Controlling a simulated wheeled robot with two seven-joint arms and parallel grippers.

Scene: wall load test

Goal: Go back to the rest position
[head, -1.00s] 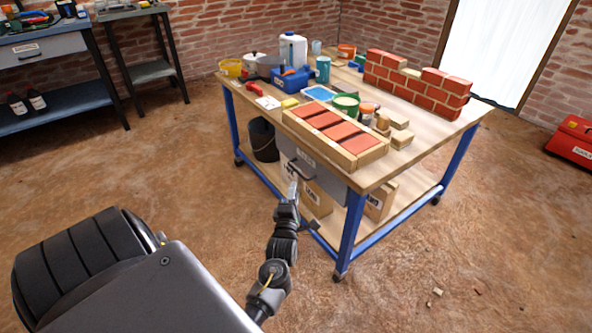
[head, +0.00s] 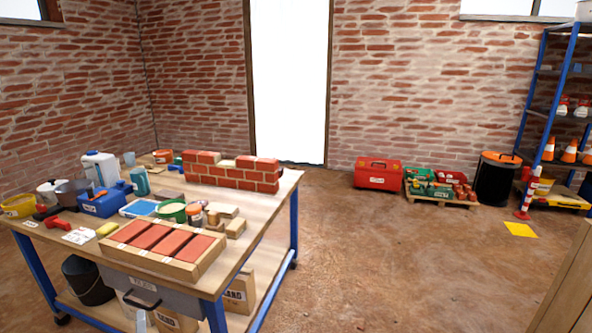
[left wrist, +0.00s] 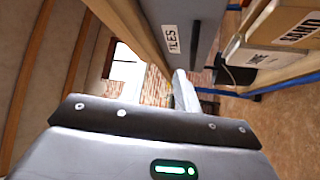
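My left gripper (head: 137,318) shows only as a pale fingertip at the bottom edge of the head view, just below the dark handle of the workbench drawer (head: 170,295). In the left wrist view the grey finger (left wrist: 185,92) points toward the grey drawer front marked TILES (left wrist: 178,25). I cannot tell how far the fingers are spread, and I see nothing held. My right gripper is not in view.
The workbench (head: 262,222) bears a small brick wall (head: 232,172), a tray of tiles (head: 165,242) and several containers. A red toolbox (head: 377,174), a black bin (head: 496,178) and a blue shelf (head: 545,90) stand along the wall. The middle floor is clear.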

